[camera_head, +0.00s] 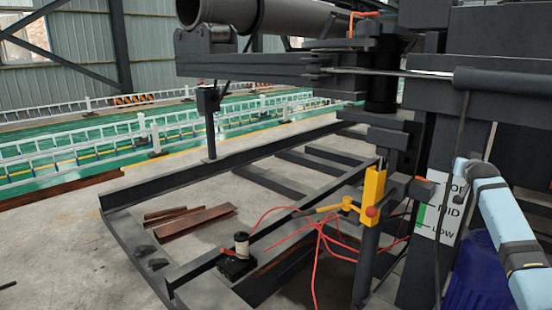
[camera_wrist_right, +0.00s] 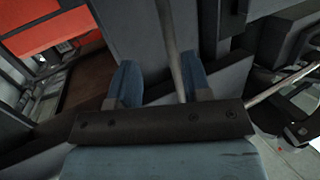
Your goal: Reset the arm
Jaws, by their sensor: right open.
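My right arm (camera_head: 505,235), light blue with dark bands, comes up from the lower right in the head view, in front of a white sign (camera_head: 440,208) reading "MID" and "LOW". Its gripper cannot be made out there. In the right wrist view my right gripper (camera_wrist_right: 163,82) has two blue fingers set apart. A thin grey rod (camera_wrist_right: 170,45) runs between them in the picture; I cannot tell whether it touches either finger. My left arm and gripper are out of view.
A dark machine frame (camera_head: 245,67) carries a grey pipe (camera_head: 265,15). A yellow lever block (camera_head: 372,197) with a red knob and red cables stands left of the sign. Rusty plates (camera_head: 195,220) lie on the floor. A blue drum (camera_head: 476,275) stands behind my arm.

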